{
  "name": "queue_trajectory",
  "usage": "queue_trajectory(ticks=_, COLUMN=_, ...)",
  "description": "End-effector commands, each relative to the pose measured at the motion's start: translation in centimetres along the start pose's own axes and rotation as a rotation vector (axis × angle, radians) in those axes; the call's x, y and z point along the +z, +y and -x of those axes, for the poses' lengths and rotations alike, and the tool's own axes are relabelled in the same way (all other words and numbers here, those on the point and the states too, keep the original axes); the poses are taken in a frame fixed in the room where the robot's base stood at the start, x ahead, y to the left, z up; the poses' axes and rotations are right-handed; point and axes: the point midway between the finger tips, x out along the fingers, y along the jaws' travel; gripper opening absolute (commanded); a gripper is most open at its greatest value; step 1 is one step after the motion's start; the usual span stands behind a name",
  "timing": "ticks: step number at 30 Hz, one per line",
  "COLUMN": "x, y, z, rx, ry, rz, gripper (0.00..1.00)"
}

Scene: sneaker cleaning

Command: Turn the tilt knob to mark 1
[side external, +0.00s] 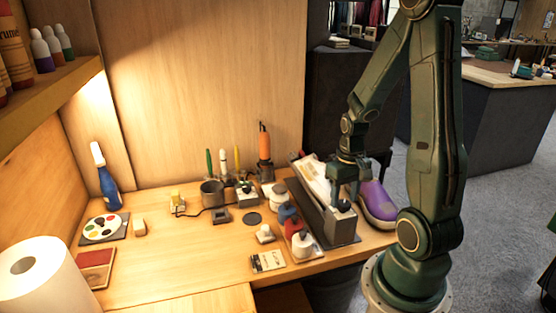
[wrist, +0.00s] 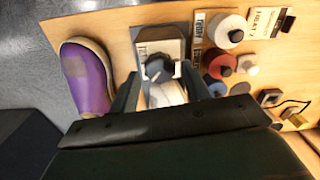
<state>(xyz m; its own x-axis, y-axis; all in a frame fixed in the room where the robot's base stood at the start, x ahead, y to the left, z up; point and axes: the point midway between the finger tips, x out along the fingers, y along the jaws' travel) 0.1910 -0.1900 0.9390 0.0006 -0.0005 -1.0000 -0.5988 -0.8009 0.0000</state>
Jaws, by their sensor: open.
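The tilt knob (wrist: 158,68) is a round black knob with a pale pointer line, on top of a grey box (side external: 343,228) at the front end of the sneaker stand. A label plate (wrist: 150,48) lies beside the knob in the wrist view; its marks are too small to read. My gripper (side external: 345,205) is above the box, pointing down. In the wrist view my gripper (wrist: 168,82) is open, with one finger on each side of the knob and visible gaps between. A white shoe (wrist: 166,95) lies behind the knob, partly hidden by my gripper.
A purple sneaker (side external: 377,200) stands close to the right of the stand. Capped jars, including a red one (wrist: 221,66) and a white one (wrist: 226,30), stand close on the other side. A paper towel roll (side external: 40,280) is far left.

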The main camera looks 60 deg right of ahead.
Motion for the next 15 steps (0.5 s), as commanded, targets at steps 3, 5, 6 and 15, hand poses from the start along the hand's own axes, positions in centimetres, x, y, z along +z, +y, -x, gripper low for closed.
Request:
queue_trajectory(ticks=3, x=0.0, y=0.0, z=0.7, rx=0.0, ry=0.002, rz=0.0, gripper=0.47)
queue_trajectory(ticks=5, x=0.0, y=0.0, z=1.1, rx=0.0, ry=0.002, rz=0.0, gripper=0.47)
queue_trajectory(ticks=6, x=0.0, y=0.0, z=1.3, rx=0.0, ry=0.001, rz=0.0, gripper=0.47)
queue_trajectory(ticks=15, x=0.0, y=0.0, z=2.9, rx=0.0, ry=0.001, rz=0.0, gripper=0.47)
